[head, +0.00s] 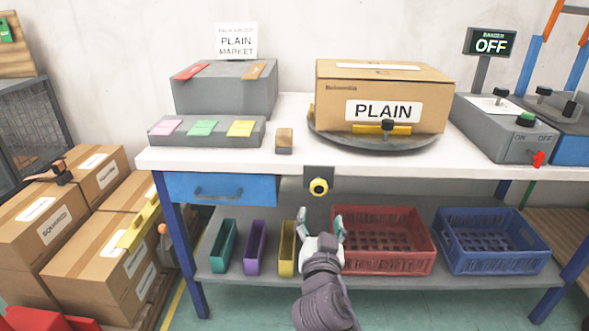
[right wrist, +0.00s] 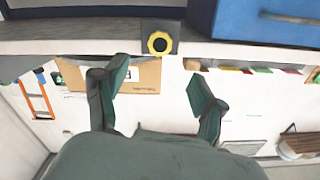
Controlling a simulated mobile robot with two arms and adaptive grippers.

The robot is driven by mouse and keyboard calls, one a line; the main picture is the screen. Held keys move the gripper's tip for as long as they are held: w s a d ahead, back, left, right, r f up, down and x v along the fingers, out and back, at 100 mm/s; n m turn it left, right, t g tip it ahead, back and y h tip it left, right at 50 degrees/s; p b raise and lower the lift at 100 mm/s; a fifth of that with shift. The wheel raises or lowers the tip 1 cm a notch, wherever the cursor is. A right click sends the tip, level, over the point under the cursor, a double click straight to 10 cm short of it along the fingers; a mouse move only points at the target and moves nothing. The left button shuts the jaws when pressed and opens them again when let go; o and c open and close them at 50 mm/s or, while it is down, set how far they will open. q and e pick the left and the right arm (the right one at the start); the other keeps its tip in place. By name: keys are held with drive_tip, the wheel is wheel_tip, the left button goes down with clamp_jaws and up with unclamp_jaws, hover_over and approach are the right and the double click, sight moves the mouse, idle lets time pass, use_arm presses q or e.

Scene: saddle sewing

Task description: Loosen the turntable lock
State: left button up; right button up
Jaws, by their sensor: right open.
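A yellow ring-shaped knob (head: 318,187), which I take to be the turntable lock, sits on a dark bracket under the bench's front edge. It also shows in the right wrist view (right wrist: 161,43), beyond the fingertips. My right gripper (head: 321,224) is open and empty, just below and in front of the knob, apart from it. In the right wrist view its two fingers (right wrist: 158,84) stand wide apart. The grey round turntable (head: 385,144) carries a cardboard box (head: 340,98) labelled PLAIN. My left gripper is not in view.
A blue drawer (head: 250,187) is left of the knob. On the lower shelf are teal, purple and yellow bins (head: 287,248), a red crate (head: 380,258) and a blue crate (head: 495,240). Stacked boxes (head: 60,220) stand at left. A control panel (head: 500,128) is at right.

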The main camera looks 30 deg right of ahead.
sight(319, 189)
drive_tip(key=x, duration=1.2)
drive_tip(key=shift+w+b, duration=0.1)
drive_tip(key=shift+b, duration=0.3)
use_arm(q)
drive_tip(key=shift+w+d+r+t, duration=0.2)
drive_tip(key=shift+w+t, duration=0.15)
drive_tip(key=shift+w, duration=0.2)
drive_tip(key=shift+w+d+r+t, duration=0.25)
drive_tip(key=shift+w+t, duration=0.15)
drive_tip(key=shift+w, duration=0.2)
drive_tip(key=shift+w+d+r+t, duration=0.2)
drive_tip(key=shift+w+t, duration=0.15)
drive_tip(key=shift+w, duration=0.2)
use_arm(e)
drive_tip(key=shift+w+d, duration=0.4)
drive_tip(key=shift+w, duration=0.15)
drive_tip(key=c, duration=1.2)
